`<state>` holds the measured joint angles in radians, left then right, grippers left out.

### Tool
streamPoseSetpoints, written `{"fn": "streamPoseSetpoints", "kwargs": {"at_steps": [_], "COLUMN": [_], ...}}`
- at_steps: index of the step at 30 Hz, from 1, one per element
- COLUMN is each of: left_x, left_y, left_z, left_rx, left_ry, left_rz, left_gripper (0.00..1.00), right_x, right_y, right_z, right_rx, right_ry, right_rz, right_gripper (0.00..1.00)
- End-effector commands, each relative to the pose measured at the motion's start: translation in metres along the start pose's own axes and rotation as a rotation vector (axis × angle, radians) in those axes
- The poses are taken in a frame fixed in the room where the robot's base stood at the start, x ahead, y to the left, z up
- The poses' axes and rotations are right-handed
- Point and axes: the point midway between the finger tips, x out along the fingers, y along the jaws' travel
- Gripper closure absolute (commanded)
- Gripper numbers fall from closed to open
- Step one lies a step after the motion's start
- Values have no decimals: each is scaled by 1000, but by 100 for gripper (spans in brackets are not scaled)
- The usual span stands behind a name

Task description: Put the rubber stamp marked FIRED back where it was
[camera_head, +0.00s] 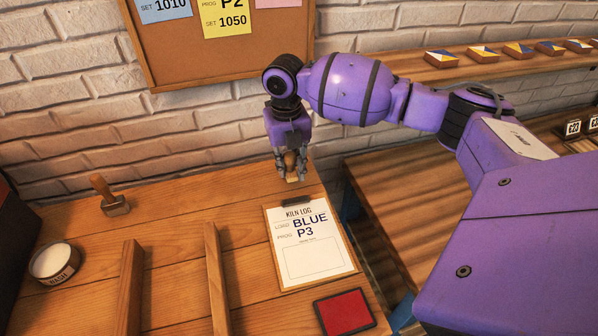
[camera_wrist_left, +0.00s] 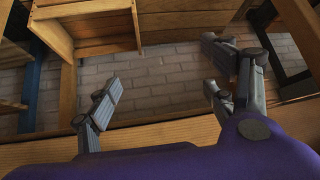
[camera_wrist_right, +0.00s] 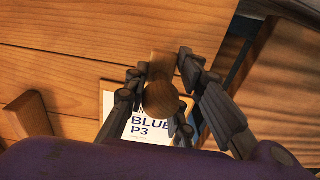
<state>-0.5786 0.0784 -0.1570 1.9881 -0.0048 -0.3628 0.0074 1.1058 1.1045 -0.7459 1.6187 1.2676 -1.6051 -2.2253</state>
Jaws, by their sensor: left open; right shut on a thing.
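My right gripper (camera_head: 291,172) is shut on a wooden rubber stamp (camera_head: 290,161) with a rounded handle, near the back right of the bench. The stamp (camera_wrist_right: 161,99) also shows between the fingers in the right wrist view. Its marking face is hidden, so I cannot read FIRED on it. It is held beyond the top edge of the kiln log clipboard (camera_head: 310,245), whose lower box looks blank. A red ink pad (camera_head: 344,312) lies at the front right. My left gripper (camera_wrist_left: 165,100) is open and empty in the left wrist view and is outside the head view.
Another wooden-handled tool (camera_head: 116,206) stands at the left of the bench. A round white-topped pot (camera_head: 54,263) is nearby. Two wooden rails (camera_head: 216,280) run across the bench front. A gap separates the bench from the wooden table (camera_head: 410,200) at right.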

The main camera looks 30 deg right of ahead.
Motion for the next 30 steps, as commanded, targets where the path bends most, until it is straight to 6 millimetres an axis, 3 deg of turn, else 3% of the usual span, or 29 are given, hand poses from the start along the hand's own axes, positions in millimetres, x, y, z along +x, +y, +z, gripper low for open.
{"fn": "streamPoseSetpoints", "kwargs": {"at_steps": [4,10,22,23,24,27,30], "left_x": [1,1,2,2,2,2,2], "left_y": [0,0,0,0,0,0,0], "left_z": [-1,-2,-1,-1,-1,-1,-1], "left_rx": [1,1,2,2,2,2,2], "left_ry": [3,5,3,3,3,2,2], "left_rz": [0,0,0,0,0,0,1], "left_gripper": [24,24,24,24,24,24,24], "right_x": [8,35,41,41,40,40,40], "right_y": [2,2,2,2,2,2,2], "right_z": [8,7,7,7,7,7,7], "right_rx": [-1,0,0,0,0,0,0], "right_ry": [-3,-2,-3,-3,-3,-3,-3], "right_rz": [1,0,0,0,0,0,0], "right_gripper": [94,94,94,76,70,58,58]}}
